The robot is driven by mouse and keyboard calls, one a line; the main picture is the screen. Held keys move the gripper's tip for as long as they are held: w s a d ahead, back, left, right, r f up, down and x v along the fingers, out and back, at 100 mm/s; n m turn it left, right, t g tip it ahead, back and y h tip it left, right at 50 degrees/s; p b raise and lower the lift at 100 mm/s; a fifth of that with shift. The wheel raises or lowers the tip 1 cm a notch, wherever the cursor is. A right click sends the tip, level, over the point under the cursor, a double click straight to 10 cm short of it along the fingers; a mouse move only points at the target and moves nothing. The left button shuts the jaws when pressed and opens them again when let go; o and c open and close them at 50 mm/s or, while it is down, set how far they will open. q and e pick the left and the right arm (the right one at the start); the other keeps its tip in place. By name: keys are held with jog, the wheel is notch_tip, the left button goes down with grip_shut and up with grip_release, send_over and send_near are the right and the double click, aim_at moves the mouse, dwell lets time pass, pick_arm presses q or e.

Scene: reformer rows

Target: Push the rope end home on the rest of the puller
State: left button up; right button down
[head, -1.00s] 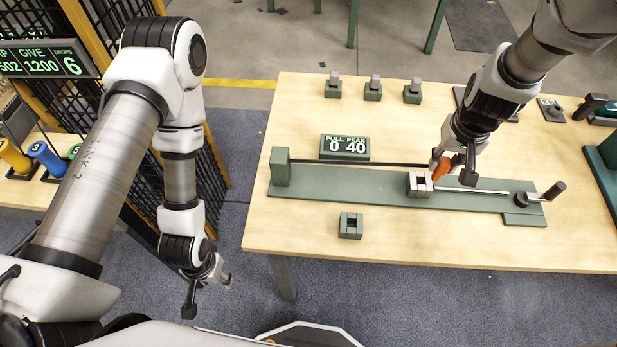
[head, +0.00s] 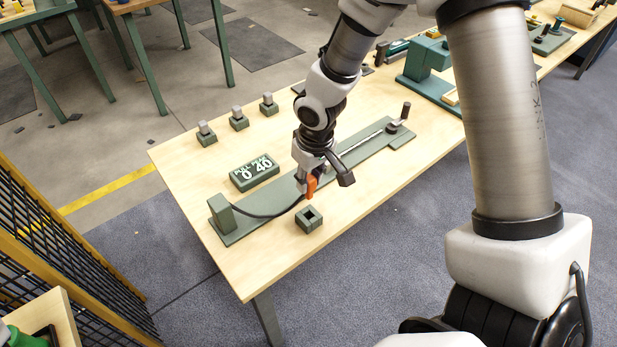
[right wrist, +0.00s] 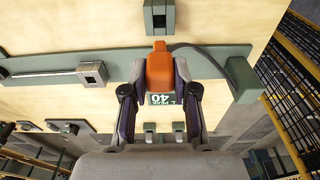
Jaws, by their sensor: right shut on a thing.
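The orange rope end (head: 311,187) is in my right gripper (head: 307,179), which is shut on it. It also shows between the two fingers in the right wrist view (right wrist: 160,66). A black rope (head: 270,215) curves from it to the green post (head: 221,211) of the puller's long green base (head: 243,226). A small green block with a square opening (head: 310,219), which looks like the rest, stands on the table in front of the base. The rope end is close to this block but apart from it in the right wrist view (right wrist: 160,14). My left gripper is out of view.
A grey slotted carriage (right wrist: 92,73) sits on the base, with a rod leading to a crank (head: 405,111). A pull display reading 0 and 40 (head: 254,172) and several small green blocks (head: 239,121) stand behind. The table's (head: 262,275) front edge is clear.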

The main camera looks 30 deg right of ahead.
aim_at(309, 198)
jog(key=shift+f+b, duration=2.6)
jog(key=shift+f, duration=0.3)
jog(key=shift+f, duration=0.1)
jog(key=shift+f+b, duration=0.35)
jog(key=shift+b, duration=0.2)
jog(key=shift+f+b, duration=1.5)
jog(key=shift+f, duration=0.05)
jog(key=c, duration=0.8)
grip_release()
jog(key=shift+r, duration=0.1)
jog(key=r, duration=0.4)
jog(key=s+r, duration=0.1)
jog(key=r, duration=0.6)
jog(key=shift+s+r, duration=0.25)
jog(key=shift+r, duration=0.1)
